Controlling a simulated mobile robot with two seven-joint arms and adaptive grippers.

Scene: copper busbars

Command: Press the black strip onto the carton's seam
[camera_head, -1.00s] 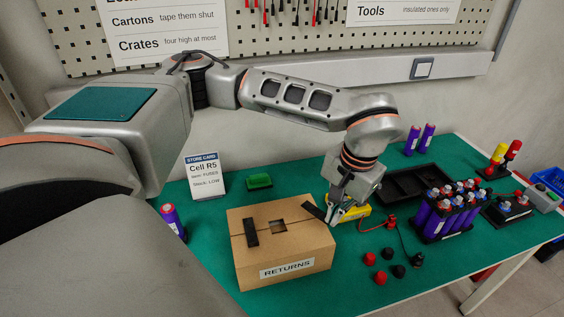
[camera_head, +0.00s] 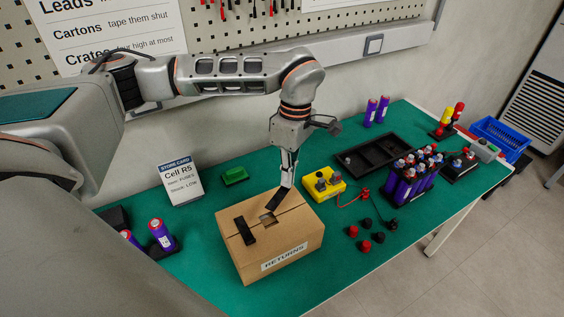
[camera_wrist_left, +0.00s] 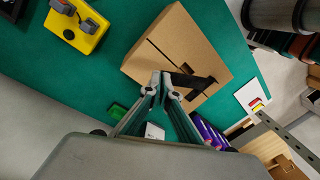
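The brown carton (camera_head: 290,233), labelled RETURNS, stands on the green bench top. My right gripper is not in view.
A yellow box with knobs (camera_head: 323,184) stands close right of the carton, with red and black caps (camera_head: 365,246) in front. A green block (camera_head: 234,175) and store card (camera_head: 181,183) are behind. A black tray (camera_head: 372,157) and purple cells (camera_head: 405,187) stand farther right.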

